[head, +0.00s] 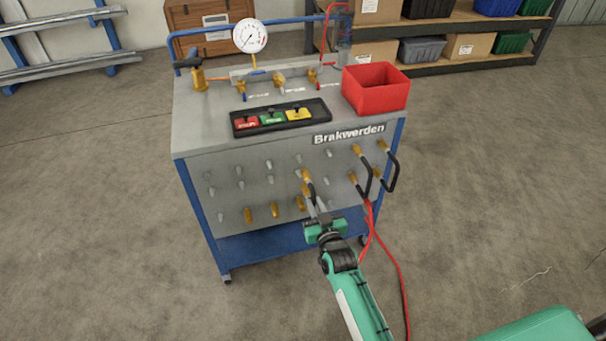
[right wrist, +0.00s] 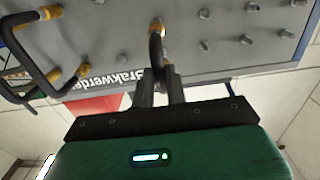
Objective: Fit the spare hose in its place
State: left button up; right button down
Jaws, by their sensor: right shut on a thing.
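My right gripper (head: 314,203) is in front of the grey panel (head: 232,175) of the Brakwerden cart. It is shut on a black hose (head: 311,188) with a brass end fitting (head: 305,175). In the right wrist view the hose (right wrist: 155,52) stands up between the fingers (right wrist: 160,85), and its brass fitting (right wrist: 157,29) is at the panel. I cannot tell whether the fitting is seated on a stub. Bare grey stubs (head: 239,171) stand in rows on the panel. Brass caps (head: 275,210) sit along the lower row. My left gripper is out of view.
Black hoses (head: 394,170) with brass ends loop out at the panel's right. A red hose (head: 401,281) hangs to the floor beside my arm. Floor left of the cart is clear.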

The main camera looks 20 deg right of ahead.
jog(key=shift+s+d+r+p, duration=0.15)
jog(key=shift+s+p, duration=0.85)
jog(key=shift+s, duration=1.45)
